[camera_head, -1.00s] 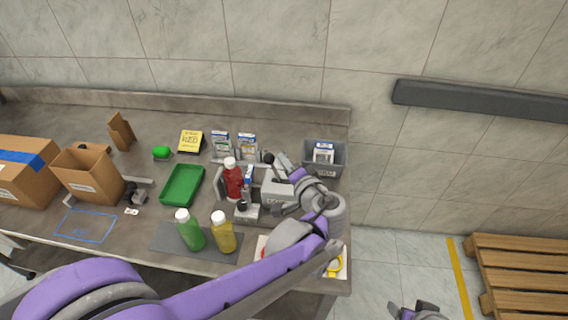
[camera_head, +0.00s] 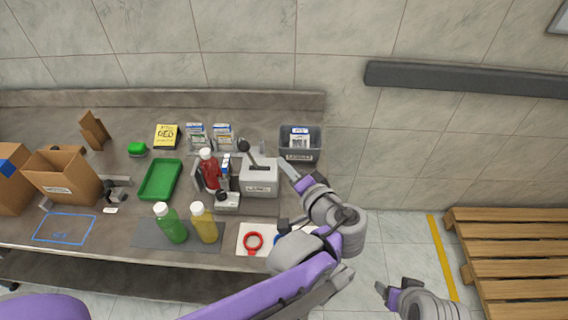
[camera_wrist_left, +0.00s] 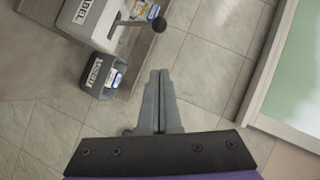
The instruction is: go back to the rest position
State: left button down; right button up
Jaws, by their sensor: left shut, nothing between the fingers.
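My left gripper (camera_head: 284,164) is shut and empty. It is at the right end of the bench, by the grey lever box (camera_head: 259,180) and below the grey bin (camera_head: 300,153). Its closed fingers show in the left wrist view (camera_wrist_left: 159,76), over the tiled floor, with the bin (camera_wrist_left: 98,78) and the lever box (camera_wrist_left: 82,14) at upper left. My left arm crosses the bottom of the head view. My right gripper (camera_head: 381,289) is at lower right, over the floor and off the bench; its opening is too small to make out.
The bench (camera_head: 115,225) holds a red bottle (camera_head: 209,172), a green bottle (camera_head: 172,226), a yellow bottle (camera_head: 205,226), a green tray (camera_head: 160,181), and a red ring (camera_head: 253,242) on a white sheet. A pallet (camera_head: 510,250) lies at right. Floor between bench and pallet is clear.

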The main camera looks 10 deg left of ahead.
pick_arm(q)
jog(key=s+a+f+n+g+h, duration=0.1)
jog(key=s+a+f+g+h, duration=0.2)
jog(key=s+a+f+g, duration=0.35)
jog(key=s+f+n+h, duration=0.3)
jog(key=s+f+h, duration=0.4)
jog(key=s, duration=0.3)
jog(key=shift+s+f+n+t, duration=0.15)
jog(key=shift+f+n+t, duration=0.2)
jog(key=shift+n+t, duration=0.1)
jog(key=shift+d+r, duration=0.1)
jog(key=shift+d, duration=0.05)
dwell(1.4)
